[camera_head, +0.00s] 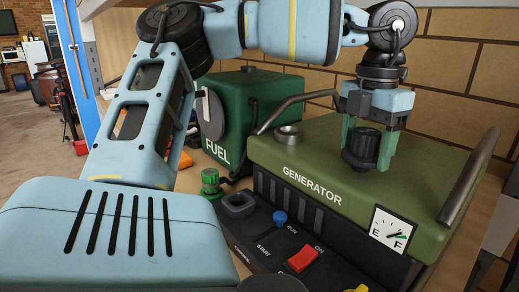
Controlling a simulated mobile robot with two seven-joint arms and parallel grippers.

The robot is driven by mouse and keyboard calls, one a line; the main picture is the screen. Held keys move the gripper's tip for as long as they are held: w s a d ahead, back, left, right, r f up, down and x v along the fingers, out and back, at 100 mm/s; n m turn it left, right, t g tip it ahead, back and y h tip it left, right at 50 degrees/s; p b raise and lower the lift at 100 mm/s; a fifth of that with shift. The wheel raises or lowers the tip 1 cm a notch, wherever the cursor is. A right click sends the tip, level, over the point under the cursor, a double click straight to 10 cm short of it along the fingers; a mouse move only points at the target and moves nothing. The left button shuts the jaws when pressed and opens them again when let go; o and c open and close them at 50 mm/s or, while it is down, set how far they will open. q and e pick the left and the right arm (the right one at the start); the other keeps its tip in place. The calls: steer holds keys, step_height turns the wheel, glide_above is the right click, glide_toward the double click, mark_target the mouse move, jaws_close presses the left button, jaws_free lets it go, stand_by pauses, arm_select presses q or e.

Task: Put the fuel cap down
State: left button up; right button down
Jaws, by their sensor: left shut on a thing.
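My left gripper (369,137) is at the upper right, above the top of the green generator (270,158). Its fingers point down and are shut on the black fuel cap (361,148). The cap is upright, over the right part of the generator's top; I cannot tell if it touches the surface. The metal filler neck (288,137) stands uncovered on the generator's top, to the left of the cap. My right gripper is not in view.
A dark green fuel can (257,93) stands behind on the left. Handle bars flank the generator's top. In front are a red switch (302,259), a blue knob (280,217) and a fuel gauge (391,230). A green knob (210,181) is at left. A brick wall is behind.

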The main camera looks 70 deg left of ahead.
arm_select(q)
steer(key=shift+f, duration=0.25)
steer(key=shift+f, duration=0.25)
steer(key=o, duration=1)
